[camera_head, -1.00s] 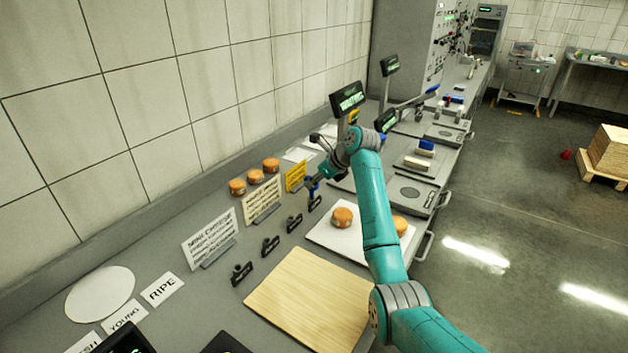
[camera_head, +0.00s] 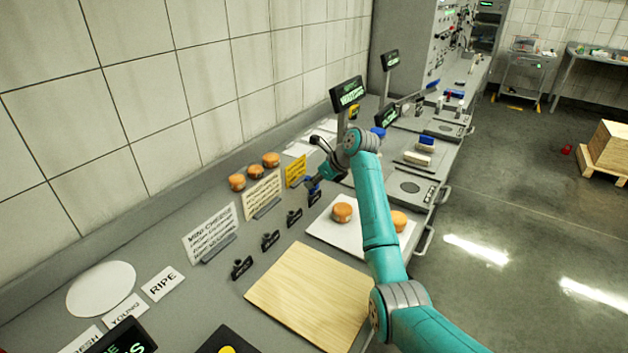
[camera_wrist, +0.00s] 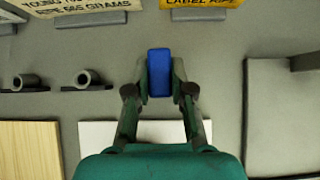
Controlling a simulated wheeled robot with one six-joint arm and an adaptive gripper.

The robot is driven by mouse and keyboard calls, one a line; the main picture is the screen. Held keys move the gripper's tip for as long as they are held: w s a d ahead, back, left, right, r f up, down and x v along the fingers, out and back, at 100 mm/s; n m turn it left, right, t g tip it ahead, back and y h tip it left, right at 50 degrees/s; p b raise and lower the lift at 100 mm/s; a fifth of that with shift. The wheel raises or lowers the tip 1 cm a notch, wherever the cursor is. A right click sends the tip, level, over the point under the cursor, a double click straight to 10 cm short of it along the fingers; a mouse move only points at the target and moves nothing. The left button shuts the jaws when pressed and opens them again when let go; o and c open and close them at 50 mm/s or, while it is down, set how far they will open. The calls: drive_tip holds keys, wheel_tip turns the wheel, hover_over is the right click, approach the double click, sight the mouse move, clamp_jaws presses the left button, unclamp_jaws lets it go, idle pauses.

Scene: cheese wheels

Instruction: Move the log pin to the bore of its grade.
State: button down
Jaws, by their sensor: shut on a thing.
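The log pin (camera_wrist: 159,73) is blue and sits between the two fingers of my gripper (camera_wrist: 160,80), which is shut on it. In the head view the gripper (camera_head: 313,184) is low over the counter, by the far end of a row of small black labelled holders. The nearer holders (camera_head: 242,267), (camera_head: 270,239) and (camera_head: 294,217) stand apart from it. The wrist view shows two round open bores (camera_wrist: 25,82) and (camera_wrist: 90,78) left of the pin. What lies directly beneath the pin is hidden, so I cannot tell whether it is in a bore.
A white placard (camera_head: 210,235), a cream placard (camera_head: 262,196) and a yellow placard (camera_head: 295,170) stand behind the holders. Several orange cheese wheels (camera_head: 342,211) sit on the white board (camera_head: 328,233) and along the wall. A wooden board (camera_head: 308,298) lies in front. Scale displays (camera_head: 347,93) stand beyond.

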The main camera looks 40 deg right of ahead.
drive_tip(key=shift+f, duration=0.75)
drive_tip(key=c, duration=0.9)
unclamp_jaws()
drive_tip(key=shift+c, duration=0.2)
drive_tip(key=v, duration=1.2)
